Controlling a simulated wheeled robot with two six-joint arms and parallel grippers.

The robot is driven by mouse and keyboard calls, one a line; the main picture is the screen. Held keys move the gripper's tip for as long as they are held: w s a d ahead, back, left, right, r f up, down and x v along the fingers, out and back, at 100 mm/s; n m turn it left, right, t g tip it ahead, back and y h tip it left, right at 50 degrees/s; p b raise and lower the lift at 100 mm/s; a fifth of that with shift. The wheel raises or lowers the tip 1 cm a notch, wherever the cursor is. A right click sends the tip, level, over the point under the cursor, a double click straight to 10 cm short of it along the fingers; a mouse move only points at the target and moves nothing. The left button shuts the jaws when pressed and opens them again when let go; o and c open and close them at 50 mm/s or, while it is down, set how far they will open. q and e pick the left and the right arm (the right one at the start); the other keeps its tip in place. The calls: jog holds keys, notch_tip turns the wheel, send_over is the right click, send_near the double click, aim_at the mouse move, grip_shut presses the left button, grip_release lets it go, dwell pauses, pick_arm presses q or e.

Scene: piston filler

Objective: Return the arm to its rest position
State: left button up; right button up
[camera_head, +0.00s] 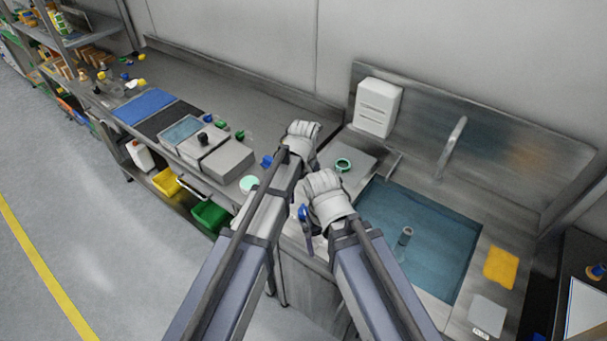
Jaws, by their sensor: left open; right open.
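My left gripper (303,130) is over the counter near the middle of the head view, just left of the sink area. It is open, and I see nothing held in it. My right gripper (320,180) is lower and slightly to the right, close beside the left one, near the sink's left edge. It is open and also looks empty. Both arms reach in from the bottom of the view. A blue object (303,213) shows beside my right gripper; I cannot tell whether they touch.
A sink (425,235) with a tap (450,148) is at the right. A green ring (343,165) lies on the counter. A grey machine (222,165) stands on the counter at left, above yellow (167,182) and green bins (210,216). Open floor is at far left.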

aim_at(303, 210)
pick_arm(q)
jog(key=shift+f, duration=0.1)
notch_tip(303, 210, down, 8)
jog(key=b, duration=0.7)
jog(key=shift+b, duration=0.4)
jog(key=shift+r, duration=0.2)
jog(key=shift+r, duration=0.1)
